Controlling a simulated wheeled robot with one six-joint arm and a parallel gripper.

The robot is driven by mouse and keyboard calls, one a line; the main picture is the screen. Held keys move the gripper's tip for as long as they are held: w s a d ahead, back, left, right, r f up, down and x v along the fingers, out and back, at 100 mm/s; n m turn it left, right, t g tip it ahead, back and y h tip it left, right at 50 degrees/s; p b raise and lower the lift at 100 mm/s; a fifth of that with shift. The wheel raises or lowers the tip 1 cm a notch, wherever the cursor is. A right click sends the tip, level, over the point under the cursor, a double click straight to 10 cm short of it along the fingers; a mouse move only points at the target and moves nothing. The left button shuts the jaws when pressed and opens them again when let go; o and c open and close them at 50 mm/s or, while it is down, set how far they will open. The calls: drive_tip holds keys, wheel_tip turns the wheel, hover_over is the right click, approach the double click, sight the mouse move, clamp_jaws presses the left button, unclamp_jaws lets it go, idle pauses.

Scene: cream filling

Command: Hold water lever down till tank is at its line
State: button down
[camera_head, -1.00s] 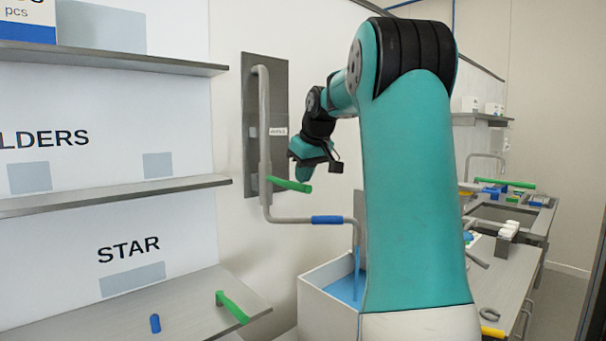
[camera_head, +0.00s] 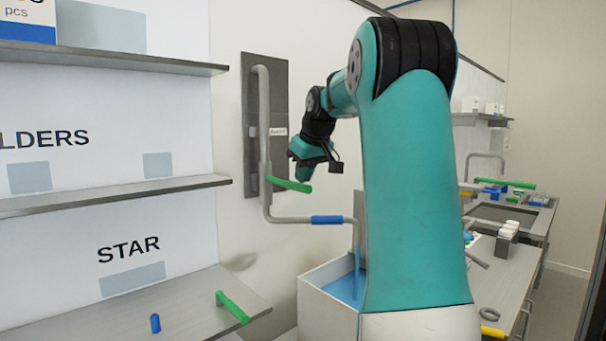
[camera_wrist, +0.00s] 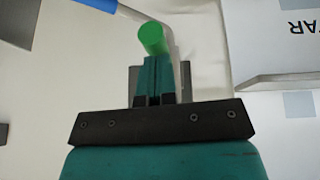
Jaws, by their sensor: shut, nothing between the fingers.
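The water lever is a green handle (camera_head: 289,184) on a grey pipe (camera_head: 264,130) fixed to a wall plate. It points out to the right and tilts slightly down. My gripper (camera_head: 301,176) is shut and empty, with its fingers right at the lever from above. In the wrist view the fingertips (camera_wrist: 154,62) meet the round green lever end (camera_wrist: 152,40). The white tank (camera_head: 325,307) stands below, with blue water (camera_head: 346,289) in it. A blue stream (camera_head: 357,258) falls from the pipe's spout into it. The tank's line cannot be made out.
A blue sleeve (camera_head: 327,219) sits on the pipe's horizontal run. Shelves (camera_head: 120,190) stand at left, with a green-handled item (camera_head: 231,307) and a small blue piece (camera_head: 155,323) on the lowest. A counter with a sink (camera_head: 505,214) lies at right.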

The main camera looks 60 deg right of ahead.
drive_tip(key=shift+s+f, duration=0.1)
drive_tip(key=shift+f, duration=0.25)
drive_tip(key=w+p+v, duration=0.1)
drive_tip(key=p+v, duration=0.3)
drive_tip(key=v, duration=1)
drive_tip(key=shift+w+r+p, duration=0.25)
drive_tip(key=shift+r+p, duration=0.1)
drive_tip(key=shift+a, duration=0.15)
